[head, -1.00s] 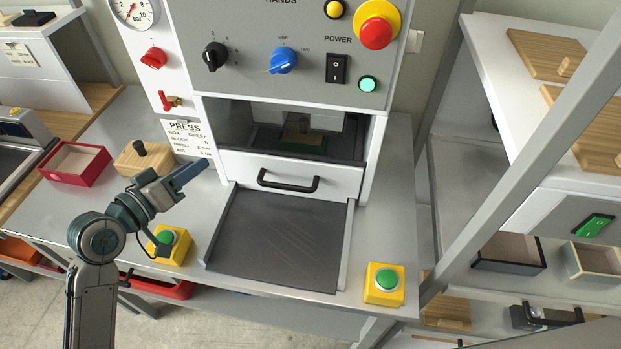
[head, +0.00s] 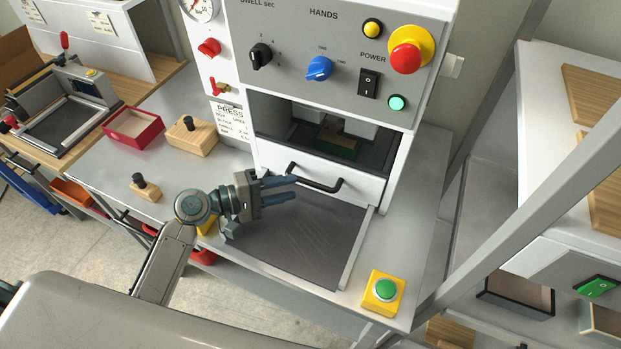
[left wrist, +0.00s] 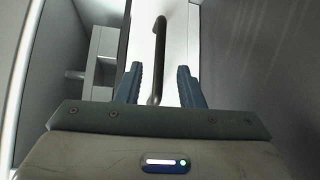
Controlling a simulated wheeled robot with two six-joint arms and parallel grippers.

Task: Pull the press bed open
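The press bed is a white-fronted drawer (head: 345,192) low in the press opening, with a black bar handle (head: 322,186) across its front. A dark flat plate (head: 300,240) extends in front of it. My left gripper (head: 295,188) is open just in front of the handle's left end, its blue fingers pointing right. In the left wrist view the handle (left wrist: 158,60) runs between the two open fingers (left wrist: 160,88), and no grip on it shows. Inside the opening a green and brown block (head: 340,144) is partly shadowed. My right gripper is not in view.
A yellow box with a green button (head: 383,291) stands at the bench's right front corner; another (head: 207,226) is partly hidden behind my left arm. A red tray (head: 133,127) and wooden blocks with black knobs (head: 192,136) sit left. A grey frame post (head: 490,190) stands right.

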